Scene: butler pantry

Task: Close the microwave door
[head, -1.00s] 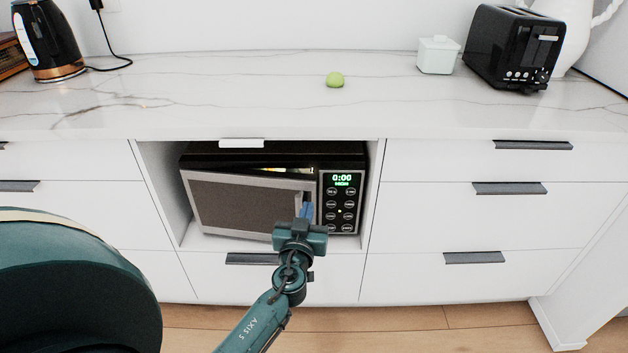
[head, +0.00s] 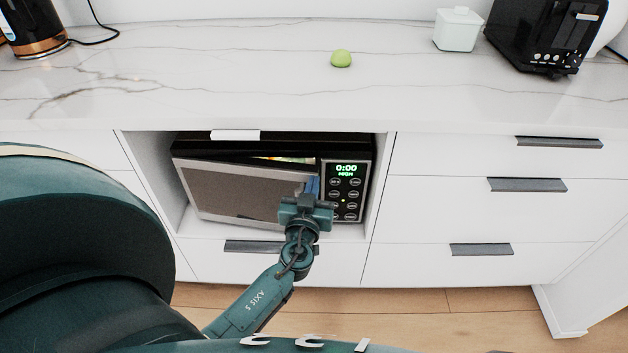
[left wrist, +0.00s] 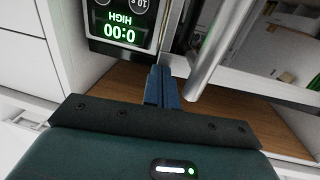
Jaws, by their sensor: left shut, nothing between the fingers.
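The microwave (head: 345,205) sits in a low open bay of the cabinet. Its silver-framed door (head: 240,190) is ajar, with a narrow lit gap along the top. My left gripper (head: 312,186) is in front of the door's right edge, beside the control panel, its blue fingers shut and empty. In the left wrist view, the shut fingers (left wrist: 163,84) lie between the control panel (left wrist: 122,22) and the silver door handle (left wrist: 210,62). I cannot tell whether they touch the door. My right gripper is in neither view.
The white countertop (head: 200,95) above holds a green round object (head: 341,59), a white lidded jar (head: 458,30), a black toaster (head: 545,35) and a kettle (head: 30,28). Drawers with dark handles (head: 527,185) flank the bay. My own body parts fill the lower left.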

